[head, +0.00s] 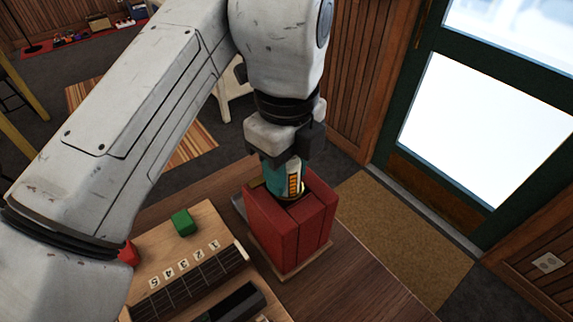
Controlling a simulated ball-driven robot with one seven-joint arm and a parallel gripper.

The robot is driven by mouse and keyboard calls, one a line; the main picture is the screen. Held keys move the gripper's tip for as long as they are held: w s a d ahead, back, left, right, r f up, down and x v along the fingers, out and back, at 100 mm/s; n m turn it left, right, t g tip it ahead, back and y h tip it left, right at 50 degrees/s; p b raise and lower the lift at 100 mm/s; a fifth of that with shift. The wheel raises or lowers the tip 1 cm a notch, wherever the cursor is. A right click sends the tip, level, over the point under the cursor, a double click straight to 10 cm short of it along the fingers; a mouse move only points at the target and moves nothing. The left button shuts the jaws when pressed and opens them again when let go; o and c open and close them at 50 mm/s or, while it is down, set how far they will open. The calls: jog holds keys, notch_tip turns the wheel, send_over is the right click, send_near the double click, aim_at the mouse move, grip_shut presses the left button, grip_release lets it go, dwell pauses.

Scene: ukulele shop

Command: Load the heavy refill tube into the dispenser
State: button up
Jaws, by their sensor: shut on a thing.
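The refill tube (275,181) is teal with a pale label carrying an orange striped scale. It stands about upright, with its lower end inside the top opening of the red dispenser (272,232). The dispenser is a blocky red box on a light wooden base on the table. My gripper (284,155) points down over the dispenser and is shut on the upper part of the tube. The jaws hide the tube's top, and the dispenser walls hide its lower end, so how deep it sits cannot be seen.
A wooden board (205,223) with numbered tiles, a fretted strip and a green block (183,222) lies left of the dispenser. A red block (128,253) shows partly behind my arm. The table (345,275) is bare right of the dispenser. A glazed door (490,130) stands beyond.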

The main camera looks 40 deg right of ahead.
jog(key=shift+f, duration=0.45)
jog(key=o, duration=0.8)
jog(key=shift+o, duration=0.2)
jog(key=shift+r, duration=0.1)
jog(key=shift+r+p, duration=4.4)
jog(key=shift+r, duration=1.1)
